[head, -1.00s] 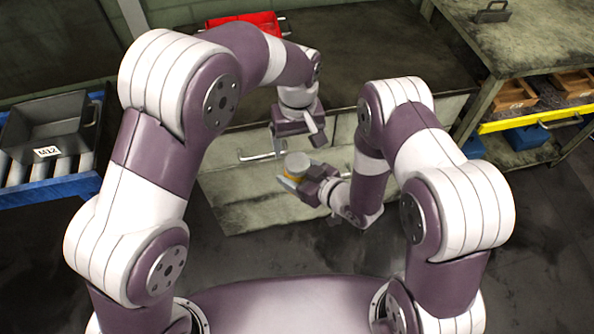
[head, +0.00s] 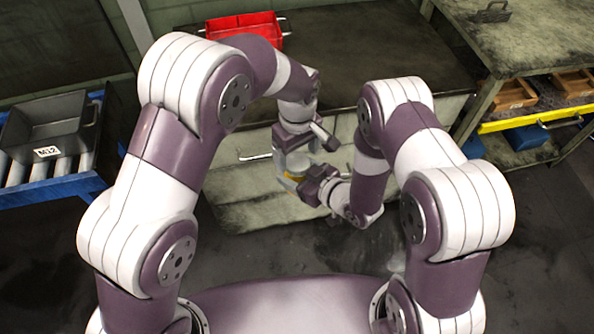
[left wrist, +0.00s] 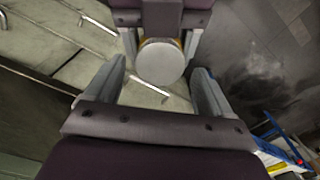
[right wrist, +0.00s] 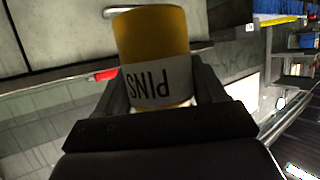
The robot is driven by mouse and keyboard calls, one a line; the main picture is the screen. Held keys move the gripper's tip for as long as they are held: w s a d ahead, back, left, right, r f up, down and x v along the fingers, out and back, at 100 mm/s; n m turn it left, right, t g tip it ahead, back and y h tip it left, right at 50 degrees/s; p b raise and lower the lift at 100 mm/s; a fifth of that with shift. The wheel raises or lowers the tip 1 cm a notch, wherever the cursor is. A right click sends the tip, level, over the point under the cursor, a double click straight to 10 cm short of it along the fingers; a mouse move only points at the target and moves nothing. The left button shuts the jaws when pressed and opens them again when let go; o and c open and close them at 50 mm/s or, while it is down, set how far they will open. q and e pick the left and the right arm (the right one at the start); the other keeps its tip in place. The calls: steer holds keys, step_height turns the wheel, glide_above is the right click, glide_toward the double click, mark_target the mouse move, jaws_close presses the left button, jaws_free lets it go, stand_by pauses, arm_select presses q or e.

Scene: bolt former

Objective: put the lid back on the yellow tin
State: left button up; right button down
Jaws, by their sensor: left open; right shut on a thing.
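The yellow tin (head: 294,177) is held upright in my right gripper (head: 292,184), in front of the bench. In the right wrist view the tin (right wrist: 152,40) shows a white label reading PINS, upside down in the picture. A pale grey round lid (left wrist: 160,63) covers the tin's top in the left wrist view, with a little yellow showing beside it. I cannot tell whether it is fully seated. My left gripper (head: 296,160) is just above the tin, open. Its fingers stand on either side of the lid, apparently apart from it.
A bench with drawers (head: 240,212) and bar handles stands just behind the grippers. A red bin (head: 245,28) is on its top. A grey M12 bin (head: 45,128) sits on rollers at the left. A worktable (head: 535,40) with wooden trays and a yellow edge stands at the right.

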arm_select(q)
steer(key=shift+f, duration=0.9)
steer(key=c, duration=1.1)
steer(key=m, duration=0.6)
steer(key=o, duration=1.2)
